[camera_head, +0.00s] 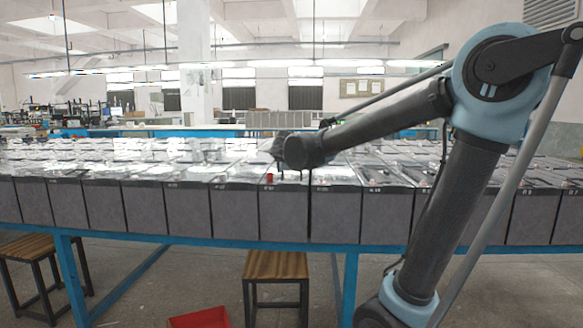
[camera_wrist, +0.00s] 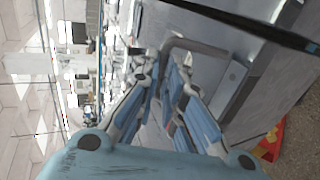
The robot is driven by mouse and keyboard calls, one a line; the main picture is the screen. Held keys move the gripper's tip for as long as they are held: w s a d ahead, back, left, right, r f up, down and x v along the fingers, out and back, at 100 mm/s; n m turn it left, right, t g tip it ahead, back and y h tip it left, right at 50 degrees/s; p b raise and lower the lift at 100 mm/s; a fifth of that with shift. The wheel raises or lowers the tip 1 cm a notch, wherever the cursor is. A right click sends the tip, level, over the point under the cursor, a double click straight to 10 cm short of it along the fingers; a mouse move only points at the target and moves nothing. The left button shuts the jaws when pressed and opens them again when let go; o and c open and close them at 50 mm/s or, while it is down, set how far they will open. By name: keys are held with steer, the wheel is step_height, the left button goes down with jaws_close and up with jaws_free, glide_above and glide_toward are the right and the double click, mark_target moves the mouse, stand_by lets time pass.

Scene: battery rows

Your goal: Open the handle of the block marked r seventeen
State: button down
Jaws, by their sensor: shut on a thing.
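Grey battery blocks stand in rows, with small white labels too small to read for certain. I cannot tell which one is r seventeen. In the head view my gripper (camera_head: 292,170) reaches down over the front row, near a block (camera_head: 262,212) with a small red piece (camera_head: 269,178) at its top edge. In the wrist view my gripper (camera_wrist: 168,80) has its two blue-padded fingers closed together on a bent grey handle (camera_wrist: 195,46). The handle runs from between the fingertips toward the block's grey side. The exact grip is partly hidden by the fingers.
The blocks stand on a blue-framed table (camera_head: 190,240). Below it are a wooden stool (camera_head: 276,265), another stool (camera_head: 30,248) at left and a red bin (camera_head: 200,318). Neighbouring blocks stand close on both sides. The floor in front is partly clear.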

steer(key=shift+s+f+t, duration=0.1)
steer(key=shift+s+t, duration=0.5)
steer(key=shift+t, duration=0.35)
steer(key=shift+s+f+t, duration=0.1)
steer(key=shift+s+t, duration=0.5)
steer(key=shift+t, duration=0.35)
steer(key=c, duration=1.7)
jaws_free()
steer(key=s, duration=1.1)
steer(key=shift+s+a+r, duration=0.2)
steer(key=shift+s+r, duration=0.05)
steer(key=shift+s, duration=0.15)
